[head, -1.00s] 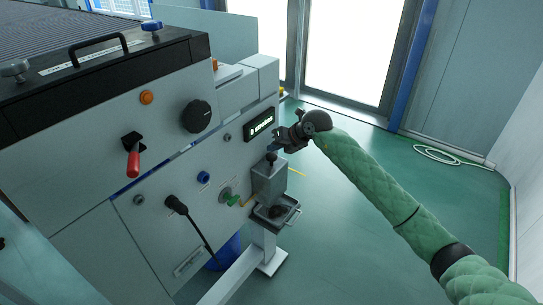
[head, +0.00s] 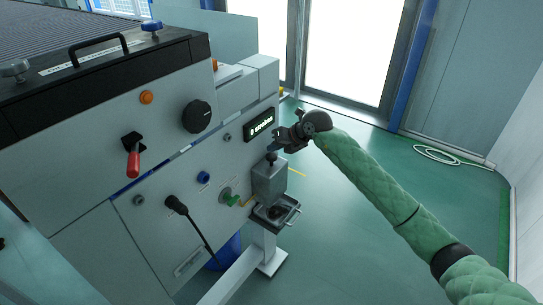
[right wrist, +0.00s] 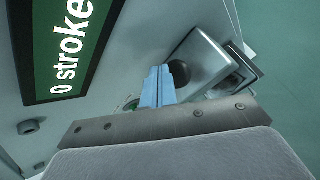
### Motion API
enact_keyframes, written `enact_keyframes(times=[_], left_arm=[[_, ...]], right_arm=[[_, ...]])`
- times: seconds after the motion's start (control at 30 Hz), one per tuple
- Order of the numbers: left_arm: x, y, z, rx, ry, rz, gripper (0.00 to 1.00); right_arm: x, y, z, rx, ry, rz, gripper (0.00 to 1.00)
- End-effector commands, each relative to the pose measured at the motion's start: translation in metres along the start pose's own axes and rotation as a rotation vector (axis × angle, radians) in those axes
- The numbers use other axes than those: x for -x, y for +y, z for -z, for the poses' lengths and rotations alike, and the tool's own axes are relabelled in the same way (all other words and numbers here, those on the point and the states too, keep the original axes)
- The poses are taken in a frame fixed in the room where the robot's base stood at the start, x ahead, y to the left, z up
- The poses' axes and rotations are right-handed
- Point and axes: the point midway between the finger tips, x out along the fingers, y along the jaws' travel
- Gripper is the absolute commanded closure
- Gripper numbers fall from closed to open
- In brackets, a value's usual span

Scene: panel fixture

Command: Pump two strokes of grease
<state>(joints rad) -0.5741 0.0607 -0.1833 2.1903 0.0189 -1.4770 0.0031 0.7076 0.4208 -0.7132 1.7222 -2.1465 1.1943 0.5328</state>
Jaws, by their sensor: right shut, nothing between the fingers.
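The grease pump is a grey box (head: 268,184) on the machine's right front, with a dark round knob (head: 271,157) on top. In the right wrist view the knob (right wrist: 180,72) shows just beyond my blue fingertips. The stroke display (head: 259,125) is on the panel above the pump; in the right wrist view the display (right wrist: 70,42) reads "0 stroke", its end cut off. My right gripper (head: 273,147) is shut and empty, right over the knob. I cannot tell whether it touches it. My left gripper is not in view.
The machine panel carries a red-handled lever (head: 133,162), a black dial (head: 196,116), an orange lamp (head: 147,97) and a green valve handle (head: 232,200). A tray (head: 276,216) sits below the pump. The green floor to the right is clear apart from a coiled white hose (head: 450,157).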

Motion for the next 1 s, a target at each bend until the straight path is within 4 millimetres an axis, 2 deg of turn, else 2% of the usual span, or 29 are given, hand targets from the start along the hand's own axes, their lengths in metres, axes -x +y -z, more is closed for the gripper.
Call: enact_keyframes(times=[1.0], left_arm=[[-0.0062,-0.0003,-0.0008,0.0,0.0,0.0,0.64]], right_arm=[[-0.0056,-0.0041,0.0042,0.0,0.0,0.0,1.0]])
